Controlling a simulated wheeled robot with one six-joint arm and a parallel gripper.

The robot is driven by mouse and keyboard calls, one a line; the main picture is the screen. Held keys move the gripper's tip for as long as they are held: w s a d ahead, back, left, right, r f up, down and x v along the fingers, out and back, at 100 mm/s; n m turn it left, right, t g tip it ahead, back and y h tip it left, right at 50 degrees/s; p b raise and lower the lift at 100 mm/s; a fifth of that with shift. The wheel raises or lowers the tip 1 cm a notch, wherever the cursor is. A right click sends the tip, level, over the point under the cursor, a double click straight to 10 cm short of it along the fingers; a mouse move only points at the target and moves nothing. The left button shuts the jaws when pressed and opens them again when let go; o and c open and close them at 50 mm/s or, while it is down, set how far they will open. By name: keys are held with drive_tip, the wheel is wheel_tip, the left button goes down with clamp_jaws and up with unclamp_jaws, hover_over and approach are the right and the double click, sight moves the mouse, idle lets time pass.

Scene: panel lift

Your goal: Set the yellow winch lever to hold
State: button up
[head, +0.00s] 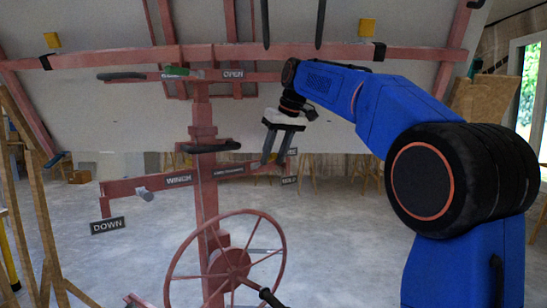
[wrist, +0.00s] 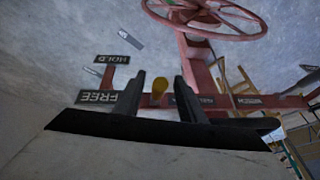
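The yellow winch lever shows in the wrist view as a short yellow knob (wrist: 158,93) on the red crossbar, near the dark FREE plate (wrist: 98,97). The HOLD plate (wrist: 123,43) stands farther off on a red bracket; it also shows in the head view (head: 290,180). My gripper (wrist: 160,80) is open, its dark fingers on either side of the yellow knob with a gap to each. I cannot tell how deep the knob sits between them. In the head view my gripper (head: 276,163) points down at the right end of the crossbar, and I cannot make out the lever there.
A red spoked wheel (head: 172,276) stands below the crossbar on the red post. A large panel (head: 120,30) slopes overhead.

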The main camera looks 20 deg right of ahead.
clamp_jaws()
drive_tip(key=shift+f, duration=0.1)
drive_tip(key=shift+s+d+f+t, duration=0.1)
drive_tip(key=shift+s+f+t, duration=0.1)
drive_tip(key=shift+f+t, duration=0.25)
drive_tip(key=shift+s+d+f+t, duration=0.1)
drive_tip(key=shift+s+f+t, duration=0.05)
drive_tip(key=shift+f+t, duration=0.25)
wheel_tip(320, 180, down, 9)
drive_tip(key=t+y, duration=0.3)
drive_tip(key=t, duration=0.4)
drive_tip(key=shift+w+a+r+y, duration=0.2)
drive_tip(key=shift+w+y, duration=0.1)
drive_tip(key=shift+y, duration=0.1)
drive_tip(key=shift+f+t, duration=0.15)
drive_tip(key=shift+t, duration=0.3)
